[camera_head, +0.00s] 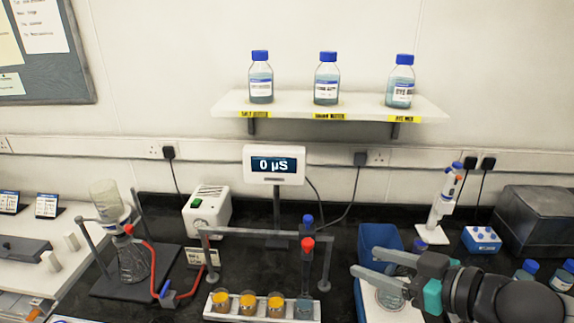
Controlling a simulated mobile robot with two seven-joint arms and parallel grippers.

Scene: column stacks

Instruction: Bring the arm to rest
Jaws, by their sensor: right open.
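My right gripper (368,262) comes in from the right edge at the lower right, its jaws pointing left. It is open, with nothing seen between its fingers. It hangs over a blue bin (382,238) and a white round-topped device (372,308), and hides part of both. My left gripper is not in view.
A display reading 0 µS (273,164) stands behind. Three blue-capped bottles (327,80) stand on a wall shelf (290,104). A pipette stand (440,205) is at right.

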